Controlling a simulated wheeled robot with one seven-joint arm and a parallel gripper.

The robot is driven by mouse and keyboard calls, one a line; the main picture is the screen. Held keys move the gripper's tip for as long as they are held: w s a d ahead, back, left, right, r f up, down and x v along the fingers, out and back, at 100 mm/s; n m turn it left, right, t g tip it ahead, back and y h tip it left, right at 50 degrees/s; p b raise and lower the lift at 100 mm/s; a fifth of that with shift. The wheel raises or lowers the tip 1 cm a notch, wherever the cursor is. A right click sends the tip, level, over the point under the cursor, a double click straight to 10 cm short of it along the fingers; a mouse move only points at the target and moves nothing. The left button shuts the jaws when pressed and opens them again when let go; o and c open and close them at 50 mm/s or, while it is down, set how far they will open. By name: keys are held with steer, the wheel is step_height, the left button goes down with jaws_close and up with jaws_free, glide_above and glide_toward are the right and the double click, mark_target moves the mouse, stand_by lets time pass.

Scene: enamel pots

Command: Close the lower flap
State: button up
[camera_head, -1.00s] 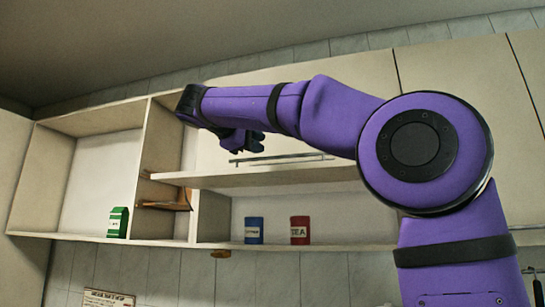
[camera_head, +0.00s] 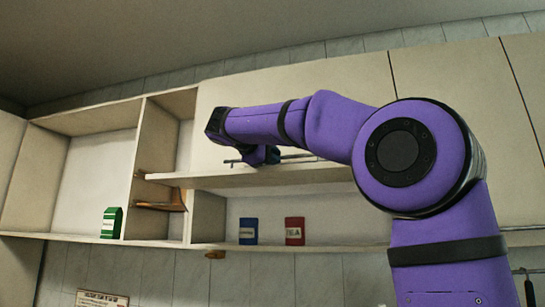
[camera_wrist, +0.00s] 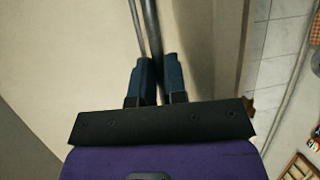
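The lower flap (camera_head: 240,180) is a cream panel standing out from the cabinet, raised above the open lower compartment. Its bar handle (camera_head: 300,156) runs along its top side, and the handle also shows in the wrist view (camera_wrist: 149,25). My gripper (camera_head: 264,155) is at the handle, partly hidden by my purple arm. In the wrist view, the two dark blue fingers of my gripper (camera_wrist: 158,68) lie close on either side of the bar and appear shut on it. The far part of the flap is hidden behind my arm.
A blue tin (camera_head: 248,231) and a red tin (camera_head: 295,231) stand inside the lower compartment. A large closed cream front (camera_head: 300,90) is above.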

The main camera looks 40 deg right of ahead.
jaws_close()
steer(key=shift+f, duration=0.1)
